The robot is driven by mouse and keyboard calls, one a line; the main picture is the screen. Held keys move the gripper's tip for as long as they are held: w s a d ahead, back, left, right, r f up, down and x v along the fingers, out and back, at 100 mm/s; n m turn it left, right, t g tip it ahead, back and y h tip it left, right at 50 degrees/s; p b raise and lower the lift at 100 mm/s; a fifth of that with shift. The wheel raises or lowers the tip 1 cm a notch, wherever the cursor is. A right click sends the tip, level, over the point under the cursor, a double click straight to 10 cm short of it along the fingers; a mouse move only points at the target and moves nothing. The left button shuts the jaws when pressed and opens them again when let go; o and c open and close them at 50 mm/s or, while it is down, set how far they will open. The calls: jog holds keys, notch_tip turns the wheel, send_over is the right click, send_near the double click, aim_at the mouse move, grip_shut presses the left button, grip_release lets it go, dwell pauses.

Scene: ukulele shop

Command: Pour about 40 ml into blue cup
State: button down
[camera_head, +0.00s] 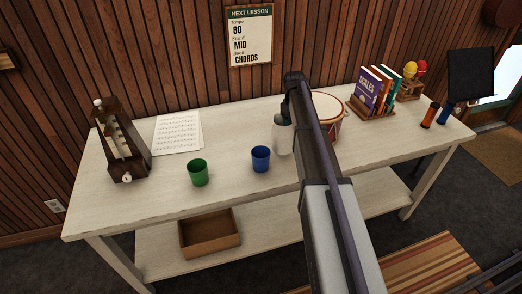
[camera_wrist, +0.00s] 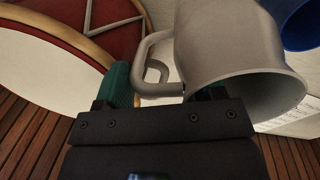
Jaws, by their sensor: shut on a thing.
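The blue cup (camera_head: 261,159) stands upright on the white table in the head view. Part of it shows at the top right corner of the wrist view (camera_wrist: 298,22). A light grey pitcher (camera_head: 282,137) is just right of and behind the blue cup, partly hidden by my arm. In the wrist view the pitcher (camera_wrist: 225,45) shows its handle and open rim. My gripper (camera_wrist: 165,92) is shut on the pitcher's handle, with green fingertips on either side. Whether the pitcher touches the table is unclear. Its contents are not visible.
A green cup (camera_head: 198,173) stands left of the blue cup. A drum (camera_head: 328,112) is close right of the pitcher, behind my arm. A metronome (camera_head: 121,145), sheet music (camera_head: 178,132) and books (camera_head: 374,91) stand farther off. The table's front is clear.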

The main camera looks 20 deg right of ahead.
notch_tip(320, 180, up, 3)
jog(key=shift+d+f+y+p, duration=0.15)
jog(key=shift+y+p, duration=0.25)
jog(key=shift+p, duration=0.25)
jog(key=shift+w+d, duration=0.1)
dwell(2.1)
